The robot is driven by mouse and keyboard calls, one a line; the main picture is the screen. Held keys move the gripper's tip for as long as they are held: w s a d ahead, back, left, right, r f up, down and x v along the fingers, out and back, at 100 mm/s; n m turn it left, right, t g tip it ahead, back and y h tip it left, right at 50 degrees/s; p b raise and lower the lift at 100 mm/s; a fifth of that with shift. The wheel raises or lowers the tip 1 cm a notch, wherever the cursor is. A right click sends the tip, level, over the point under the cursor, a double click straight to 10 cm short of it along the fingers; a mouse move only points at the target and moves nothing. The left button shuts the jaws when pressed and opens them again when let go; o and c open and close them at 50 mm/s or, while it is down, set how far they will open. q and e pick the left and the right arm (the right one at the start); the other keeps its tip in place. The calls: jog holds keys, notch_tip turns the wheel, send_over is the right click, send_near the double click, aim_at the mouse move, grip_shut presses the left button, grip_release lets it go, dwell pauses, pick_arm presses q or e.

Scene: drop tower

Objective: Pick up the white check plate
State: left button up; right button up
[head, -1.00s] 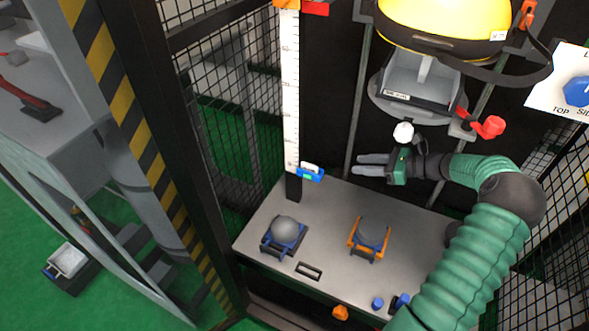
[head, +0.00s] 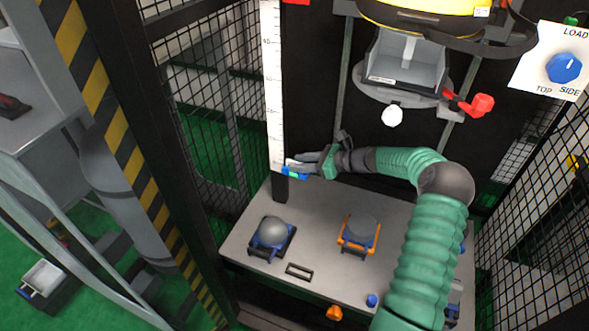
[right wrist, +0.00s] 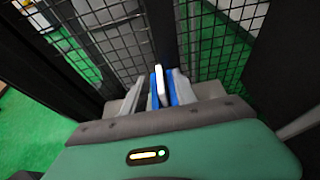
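The white check plate (right wrist: 160,85) stands upright in a blue holder (right wrist: 171,90) in the right wrist view. In the head view, the blue holder (head: 294,173) is at the foot of the white ruler (head: 273,90), and the plate is mostly hidden by my gripper. My right gripper (head: 303,163) reaches it from the right. In the right wrist view its fingers (right wrist: 157,97) are apart, one on each side of the plate and holder. I cannot tell whether they touch. My left gripper is not in view.
Below is a grey bench (head: 320,210) with a ball in a blue cradle (head: 270,238) and a dark piece in an orange cradle (head: 358,236). A grey hopper (head: 405,65) with a red handle (head: 480,104) hangs above my forearm. Mesh walls (head: 210,120) enclose the space.

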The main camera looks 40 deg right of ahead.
jog(key=shift+s+d, duration=0.1)
jog(key=shift+c, duration=1.3)
jog(key=shift+d, duration=0.1)
jog(key=c, duration=0.5)
jog(key=shift+r, duration=0.15)
